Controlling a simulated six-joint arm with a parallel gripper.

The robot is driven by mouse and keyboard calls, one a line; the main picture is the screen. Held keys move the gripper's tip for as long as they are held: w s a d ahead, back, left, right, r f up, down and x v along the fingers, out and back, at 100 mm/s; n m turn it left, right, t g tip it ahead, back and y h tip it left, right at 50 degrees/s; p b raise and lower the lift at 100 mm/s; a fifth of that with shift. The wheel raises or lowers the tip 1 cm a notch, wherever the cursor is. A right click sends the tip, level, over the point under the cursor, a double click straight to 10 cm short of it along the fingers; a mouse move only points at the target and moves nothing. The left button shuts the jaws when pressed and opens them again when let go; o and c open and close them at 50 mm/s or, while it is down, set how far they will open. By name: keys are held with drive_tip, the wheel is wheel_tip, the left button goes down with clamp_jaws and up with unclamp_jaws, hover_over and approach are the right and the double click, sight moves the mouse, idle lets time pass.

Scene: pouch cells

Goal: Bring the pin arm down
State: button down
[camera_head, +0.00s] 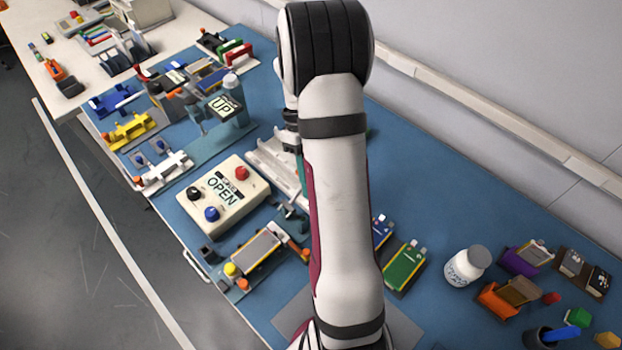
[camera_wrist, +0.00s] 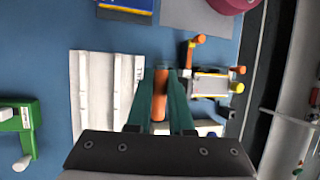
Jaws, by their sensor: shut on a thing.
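My gripper (camera_wrist: 160,82) shows in the wrist view with two teal fingers closed around an orange-brown cylinder (camera_wrist: 160,100), which looks like the grip of the pin arm. In the head view my arm hides most of the gripper and what it holds. Beside it stands a fixture (camera_wrist: 210,85) with a grey flat cell, an orange lever (camera_wrist: 195,42), and orange and yellow knobs; the fixture also shows in the head view (camera_head: 258,252). I cannot tell how the held grip joins the fixture, or the pin arm's height.
A white ribbed tray (camera_wrist: 92,95) lies left of the fingers in the wrist view. A control box marked OPEN (camera_head: 222,198) and a stand marked UP (camera_head: 222,106) are on the blue table.

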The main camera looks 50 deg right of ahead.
sight(280, 206)
drive_tip(key=shift+r, duration=0.1)
idle(0.7)
drive_tip(key=a+h, duration=0.2)
drive_tip(key=h, duration=0.1)
drive_tip(key=a+h, duration=0.1)
drive_tip(key=a, duration=0.1)
drive_tip(key=shift+w+a+r+m, duration=0.1)
drive_tip(key=shift+r+m, duration=0.3)
drive_tip(key=a+h, duration=0.2)
drive_tip(key=h, duration=0.1)
drive_tip(key=a+m+h, duration=0.1)
drive_tip(key=a, duration=0.1)
drive_tip(key=shift+f+h, duration=0.4)
drive_tip(key=a+h, duration=0.1)
drive_tip(key=a+f+h, duration=0.1)
drive_tip(key=h, duration=0.1)
drive_tip(key=shift+a+f+m, duration=0.25)
drive_tip(key=shift+f+m, duration=0.05)
drive_tip(key=shift+m, duration=0.1)
drive_tip(key=shift+a+f, duration=0.4)
drive_tip(key=shift+g, duration=0.3)
drive_tip(key=c, duration=0.8)
unclamp_jaws()
